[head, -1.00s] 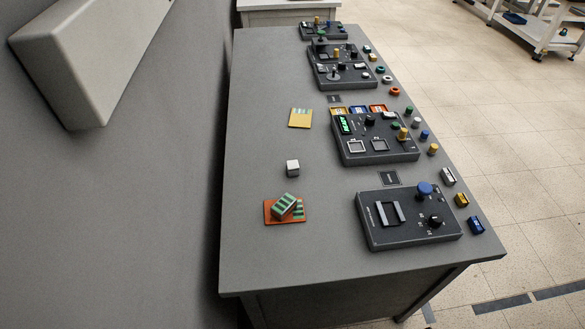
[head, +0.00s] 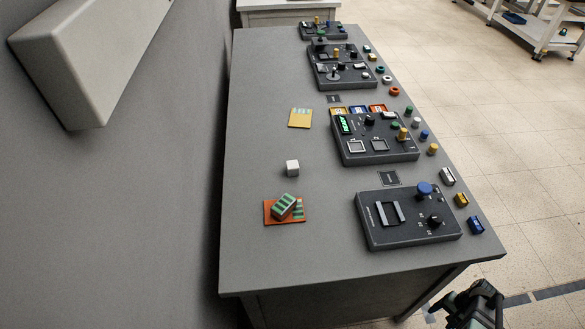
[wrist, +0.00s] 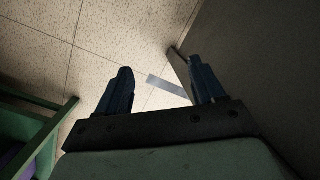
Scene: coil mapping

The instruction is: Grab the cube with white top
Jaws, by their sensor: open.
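A small cube with a white top (head: 292,168) sits on the grey table, left of the middle, in the head view. It stands alone on bare table, between the yellow card and the orange card. My gripper (wrist: 160,88) is open and empty in the wrist view, its two dark fingers apart and pointing over the tiled floor. In the head view part of my arm (head: 474,306) shows at the bottom right, beyond the table's near right corner and well away from the cube. The cube is not in the wrist view.
The grey table (head: 250,240) has an orange card (head: 271,217) with a green-striped block (head: 284,206) on it, and a yellow card (head: 300,118). Dark control panels (head: 408,217) line the right side, with several small coloured parts along the right edge. A wall (head: 110,200) stands left.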

